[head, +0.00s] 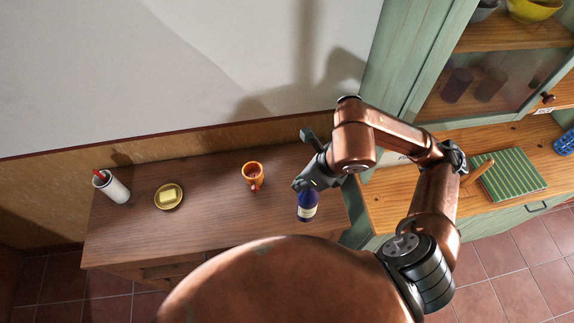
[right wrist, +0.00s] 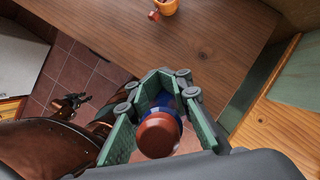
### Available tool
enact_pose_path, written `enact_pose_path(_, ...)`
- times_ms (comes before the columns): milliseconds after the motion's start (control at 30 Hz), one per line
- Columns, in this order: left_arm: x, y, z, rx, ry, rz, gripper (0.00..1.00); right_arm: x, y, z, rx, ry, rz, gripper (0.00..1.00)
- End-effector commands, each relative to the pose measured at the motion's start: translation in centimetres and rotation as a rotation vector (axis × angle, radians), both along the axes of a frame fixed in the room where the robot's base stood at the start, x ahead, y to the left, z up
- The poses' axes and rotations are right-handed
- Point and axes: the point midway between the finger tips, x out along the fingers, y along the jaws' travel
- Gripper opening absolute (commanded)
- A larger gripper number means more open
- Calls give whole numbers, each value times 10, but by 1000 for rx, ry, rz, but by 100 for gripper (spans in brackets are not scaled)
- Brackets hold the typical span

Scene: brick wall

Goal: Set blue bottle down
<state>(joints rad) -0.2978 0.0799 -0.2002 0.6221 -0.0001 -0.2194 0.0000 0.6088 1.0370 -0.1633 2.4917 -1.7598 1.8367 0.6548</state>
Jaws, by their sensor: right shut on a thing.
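The blue bottle (head: 307,206) with a pale label shows in the head view near the right end of the brown wooden table (head: 215,205). My right gripper (head: 306,187) is shut around its upper part. In the right wrist view the bottle's reddish-brown cap (right wrist: 157,134) points toward the camera, between the green finger pads. The bottle looks about upright. Its base is hidden in the wrist view, and I cannot tell whether it touches the tabletop. A dark gripper-like part, seemingly my left gripper (right wrist: 70,103), shows small over the floor; its jaws are unclear.
An orange cup (head: 252,174) stands left of the bottle. Farther left are a yellow dish (head: 179,204) with a butter-like block and a white cylinder (head: 116,190) with a red item. A green cabinet (head: 390,90) stands at right. The table between dish and cup is clear.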

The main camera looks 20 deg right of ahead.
Motion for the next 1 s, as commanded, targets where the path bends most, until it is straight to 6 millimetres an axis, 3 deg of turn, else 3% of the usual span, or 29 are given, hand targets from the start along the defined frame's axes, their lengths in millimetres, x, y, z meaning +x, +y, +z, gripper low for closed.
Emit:
enact_pose_path(500,-4,0,24,0,5,2,30,76,-44,-40,3,4,-5,0)
enact_pose_path(733,-3,0,31,0,4,1,30,100,-57,-73,2,1,-2,0)
enact_pose_path(1000,-2,0,34,0,2,1,30,112,-63,-89,1,-2,0,0)
